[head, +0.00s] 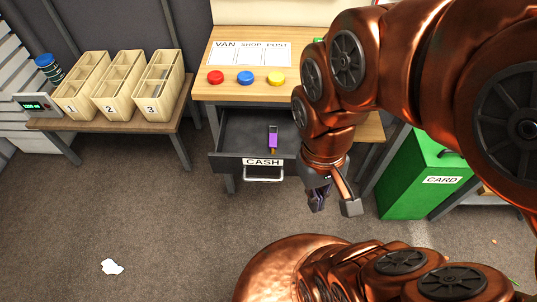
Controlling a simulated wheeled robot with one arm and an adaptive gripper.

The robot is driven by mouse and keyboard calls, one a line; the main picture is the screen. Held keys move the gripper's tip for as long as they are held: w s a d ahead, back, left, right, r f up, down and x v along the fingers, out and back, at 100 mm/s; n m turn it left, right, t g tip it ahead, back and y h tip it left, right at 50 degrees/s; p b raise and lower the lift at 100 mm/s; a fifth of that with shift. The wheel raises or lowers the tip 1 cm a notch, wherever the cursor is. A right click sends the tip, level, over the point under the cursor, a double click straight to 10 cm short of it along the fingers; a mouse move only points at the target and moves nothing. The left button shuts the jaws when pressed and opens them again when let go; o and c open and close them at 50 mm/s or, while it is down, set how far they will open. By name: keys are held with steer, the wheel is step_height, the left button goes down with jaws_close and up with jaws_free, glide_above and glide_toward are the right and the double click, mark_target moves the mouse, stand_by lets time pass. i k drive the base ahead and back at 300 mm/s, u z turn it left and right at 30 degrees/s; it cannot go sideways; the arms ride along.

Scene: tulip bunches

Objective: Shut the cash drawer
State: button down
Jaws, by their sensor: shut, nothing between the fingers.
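The cash drawer (229,162) is a dark grey drawer under the wooden desk, pulled open towards me. A white CASH label (262,162) and a pale bar handle (264,179) are on its front. A small purple item (273,138) with a dark top lies inside it. My gripper (333,207) is shut and empty. It hangs to the right of the drawer front in the picture and appears apart from it. My arm hides the right part of the desk and possibly the drawer's right side.
The desk top (215,88) bears red, blue and yellow buttons and a sheet marked VAN, SHOP, POST. Numbered wooden boxes (112,100) stand on a bench at left. A green CARD bin (403,185) stands at right. White scrap (111,267) lies on otherwise mostly clear carpet.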

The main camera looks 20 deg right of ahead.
mark_target(242, 147)
steer(key=z, duration=0.45)
steer(key=k, duration=1.2)
steer(key=u, duration=1.5)
steer(key=i, duration=0.5)
steer(key=u, duration=0.05)
